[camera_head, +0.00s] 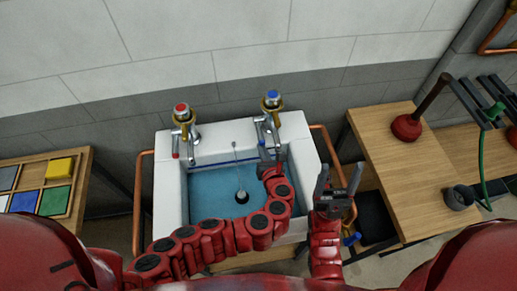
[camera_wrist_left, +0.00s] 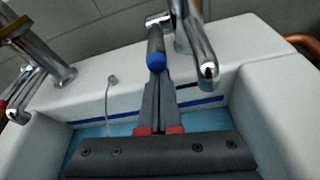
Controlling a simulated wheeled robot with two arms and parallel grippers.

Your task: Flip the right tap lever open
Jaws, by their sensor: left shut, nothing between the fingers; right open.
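The right tap (camera_head: 271,112) has a blue-marked top and a chrome spout. It stands on the back rim of the white sink (camera_head: 170,182). Its short lever with a blue end (camera_wrist_left: 156,56) shows in the left wrist view, pointing toward the camera, left of the spout (camera_wrist_left: 205,68). My left gripper (camera_head: 268,158) is shut and empty over the basin. In the left wrist view its fingertips (camera_wrist_left: 158,78) are right at the lever's blue end; I cannot tell whether they touch. My right gripper (camera_head: 338,180) is open and empty, right of the sink.
The left tap (camera_head: 182,118) has a red-marked top and a red-ended lever. Blue water fills the basin, with a plug and chain. A wooden table (camera_head: 385,150) with a plunger (camera_head: 408,127) stands right. A table with coloured tiles (camera_head: 58,168) stands left. Copper pipes flank the sink.

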